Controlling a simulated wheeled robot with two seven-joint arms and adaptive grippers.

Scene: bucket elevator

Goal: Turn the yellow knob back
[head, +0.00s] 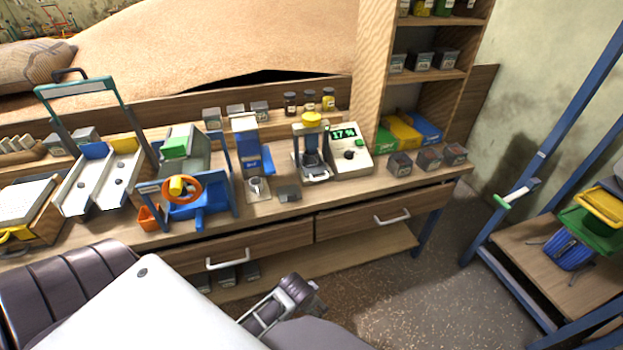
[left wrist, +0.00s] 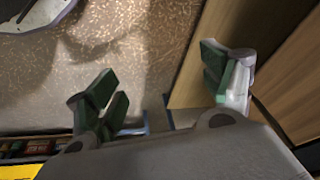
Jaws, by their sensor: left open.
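A yellow knob (head: 311,119) tops a small dark press-like device (head: 313,160) on the bench, just left of a white meter (head: 350,150) whose green display reads 17 %. My left gripper (head: 308,297) is low in front of the bench, below the drawers and well apart from the knob. In the left wrist view its green-padded fingers (left wrist: 163,88) are spread with nothing between them; the floor and a wooden panel show beyond. The knob cannot be made out in the left wrist view. My right gripper is not in view.
Left of the device stand a blue dispenser (head: 247,150) and a blue machine with an orange wheel (head: 182,190). Small dark boxes (head: 428,158) sit to the right. Drawer handles (head: 392,219) stick out from the bench front. A blue-framed rack (head: 540,250) stands at the right.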

